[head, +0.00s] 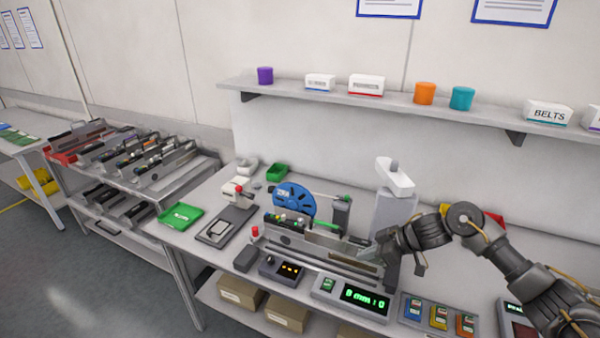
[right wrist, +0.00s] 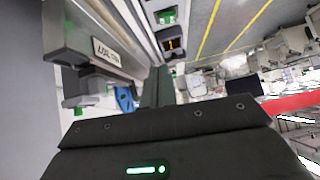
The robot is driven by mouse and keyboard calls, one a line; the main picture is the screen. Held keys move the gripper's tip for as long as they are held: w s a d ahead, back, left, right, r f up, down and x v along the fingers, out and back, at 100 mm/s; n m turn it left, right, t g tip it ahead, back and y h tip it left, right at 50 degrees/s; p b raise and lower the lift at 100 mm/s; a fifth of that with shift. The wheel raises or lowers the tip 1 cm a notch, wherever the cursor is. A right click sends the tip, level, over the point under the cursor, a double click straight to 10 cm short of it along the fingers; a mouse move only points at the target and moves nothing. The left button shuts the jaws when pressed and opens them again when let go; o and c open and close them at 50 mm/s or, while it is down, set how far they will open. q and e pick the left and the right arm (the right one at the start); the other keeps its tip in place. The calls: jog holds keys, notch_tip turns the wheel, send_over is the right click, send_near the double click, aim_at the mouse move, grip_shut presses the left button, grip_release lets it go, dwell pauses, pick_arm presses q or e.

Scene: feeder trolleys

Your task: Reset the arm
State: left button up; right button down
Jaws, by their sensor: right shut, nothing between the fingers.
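My right arm comes in from the right in the head view. Its gripper (head: 372,251) is over the right part of the feeder (head: 310,243) on the bench. The jaws are shut and empty. In the right wrist view the closed fingers (right wrist: 157,88) point away beside a grey labelled metal part (right wrist: 110,50); I cannot tell whether they touch it. The feeder carries a blue reel (head: 294,199) at its back left. My left gripper is not in view.
A white and grey device (head: 394,178) stands behind the gripper. A display (head: 365,299) and coloured boxes (head: 438,318) line the bench front. A wall shelf (head: 400,102) holds jars and boxes. A trolley of feeders (head: 205,165) stands left. A green tray (head: 181,215) sits on the bench.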

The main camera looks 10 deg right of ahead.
jog(key=shift+t, duration=0.9)
jog(key=a+f, duration=0.1)
jog(key=a, duration=0.1)
jog(key=s+a+f, duration=0.1)
jog(key=a+f, duration=0.1)
jog(key=s+a+f, duration=0.1)
jog(key=a+f, duration=0.1)
jog(key=shift+a, duration=0.4)
jog(key=s+a+f+m+t+h, duration=0.1)
jog(key=s+a+f+t+h, duration=0.15)
jog(key=s+a, duration=0.2)
jog(key=s+d+f+m+g+h, duration=0.1)
jog(key=s+d+m+g+h, duration=0.1)
jog(key=s, duration=0.7)
jog(key=s+d+f+m+g+h, duration=0.1)
jog(key=s+d+f+m+g, duration=0.15)
jog(key=s, duration=0.65)
jog(key=s+d+m+g+h, duration=0.1)
jog(key=s+m+h, duration=0.15)
jog(key=s, duration=0.65)
notch_tip(320, 180, down, 30)
jog(key=g+b, duration=0.2)
jog(key=b, duration=0.2)
jog(key=s+d+f+g+b, duration=0.1)
jog(key=s+d+f+b, duration=0.2)
jog(key=s+f, duration=1.4)
notch_tip(320, 180, down, 3)
jog(key=shift+s+r, duration=0.1)
jog(key=shift+s, duration=0.1)
